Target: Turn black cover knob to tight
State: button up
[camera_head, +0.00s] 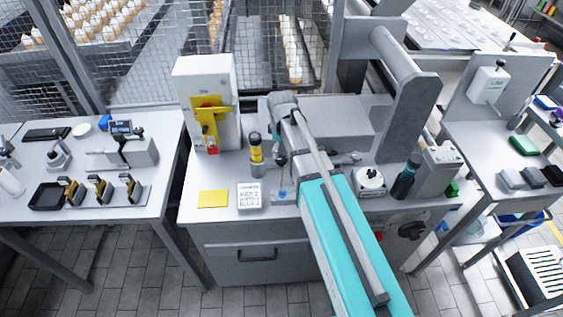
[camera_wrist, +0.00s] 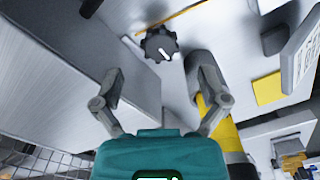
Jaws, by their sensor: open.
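A black fluted knob (camera_wrist: 161,43) with a white pointer mark shows in the upper middle of the wrist view. It sits on a pale surface beside a light grey box. I cannot read any "tight" label. My gripper (camera_wrist: 160,72) is open, its two grey fingers spread wide apart. The knob lies beyond the gap between the fingertips, and nothing is between the fingers. In the head view, my arm reaches over the middle of the bench, and I cannot make out this knob there.
A yellow and black cylinder (camera_head: 256,147) stands left of my arm; yellow also shows close behind the right finger in the wrist view. A printed white block (camera_head: 249,195) and yellow sheet (camera_head: 213,199) lie on the bench. A white dial box (camera_head: 370,182) and dark bottle (camera_head: 405,178) stand right.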

aim_at(281, 159)
jog(key=shift+f+b, duration=1.95)
jog(key=shift+f, duration=0.3)
jog(key=c, duration=1.1)
jog(key=shift+c, duration=0.2)
